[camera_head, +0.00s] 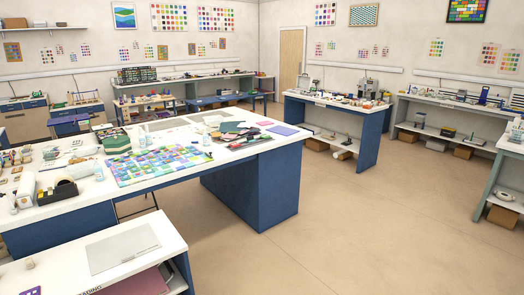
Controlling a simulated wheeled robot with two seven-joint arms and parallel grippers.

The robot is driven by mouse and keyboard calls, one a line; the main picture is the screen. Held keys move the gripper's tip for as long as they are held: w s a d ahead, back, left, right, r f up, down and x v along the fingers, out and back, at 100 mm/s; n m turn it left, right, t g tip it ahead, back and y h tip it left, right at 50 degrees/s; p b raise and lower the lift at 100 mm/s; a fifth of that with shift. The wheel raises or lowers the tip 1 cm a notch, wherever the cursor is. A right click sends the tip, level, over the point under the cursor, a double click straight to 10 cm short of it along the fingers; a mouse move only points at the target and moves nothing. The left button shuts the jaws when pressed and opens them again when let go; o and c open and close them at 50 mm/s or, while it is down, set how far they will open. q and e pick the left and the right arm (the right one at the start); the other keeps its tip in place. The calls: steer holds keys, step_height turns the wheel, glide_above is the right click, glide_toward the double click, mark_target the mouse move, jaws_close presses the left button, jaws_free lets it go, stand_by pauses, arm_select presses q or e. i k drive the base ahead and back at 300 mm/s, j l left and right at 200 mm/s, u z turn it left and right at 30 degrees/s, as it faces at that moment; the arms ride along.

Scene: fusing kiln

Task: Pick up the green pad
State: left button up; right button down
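Two green things lie on the long white worktable (160,176) at left. One is a flat dark green sheet (232,127) near the table's right part. The other is a green block or stack (117,145) with a pale band, behind the colourful mosaic panel (158,164). I cannot tell which one is the green pad. Neither of my grippers is in view.
A purple pad (283,130), small bottles (206,139) and dark tools (243,142) share the worktable. A low white bench (95,262) with a grey sheet (122,248) stands at front left. The floor (370,220) at centre and right is clear.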

mark_target(250, 139)
steer(key=i, duration=4)
